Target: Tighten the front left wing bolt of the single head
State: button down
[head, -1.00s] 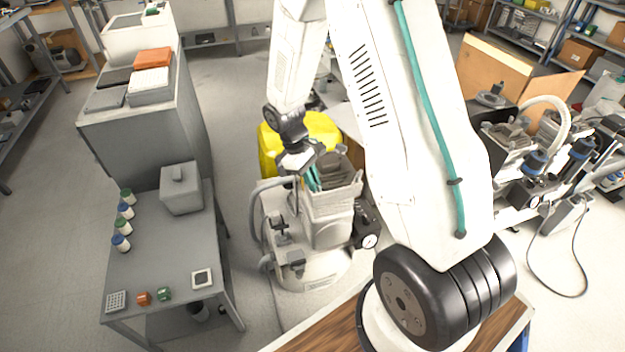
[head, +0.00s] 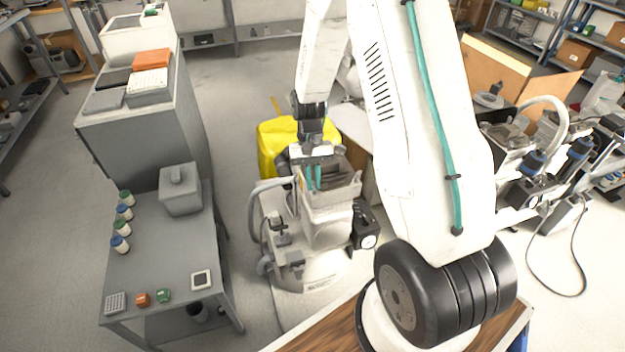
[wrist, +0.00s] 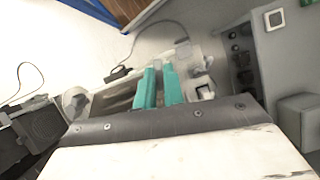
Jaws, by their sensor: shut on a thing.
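The single head compressor (head: 330,205) stands on the floor in the middle of the head view, a pale unit with a dark ribbed top, a hose on its left and a black gauge box on its right. My gripper (head: 314,178) points down at the left part of its top. Its two teal fingers also show in the wrist view (wrist: 159,87), close together over the head (wrist: 113,98). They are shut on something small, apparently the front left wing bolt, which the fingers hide.
A yellow bin (head: 268,148) stands close behind the compressor. A grey table (head: 150,255) with small jars and a grey box is to the left. Another compressor unit (head: 535,165) stands at the right. A wooden worktop (head: 325,330) is in front.

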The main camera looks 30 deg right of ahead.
jog(key=m+t+y, duration=0.1)
jog(key=m, duration=0.2)
jog(key=shift+d+m, duration=0.15)
jog(key=shift+m, duration=0.15)
jog(key=shift+s+m+t+y, duration=0.1)
jog(key=shift+m+t+y, duration=0.35)
jog(key=shift+m, duration=1.35)
jog(key=c, duration=1.5)
grip_release()
jog(key=shift+r, duration=0.1)
jog(key=v, duration=0.7)
jog(key=shift+d+r, duration=0.2)
jog(key=shift+r, duration=0.1)
jog(key=shift+s, duration=0.1)
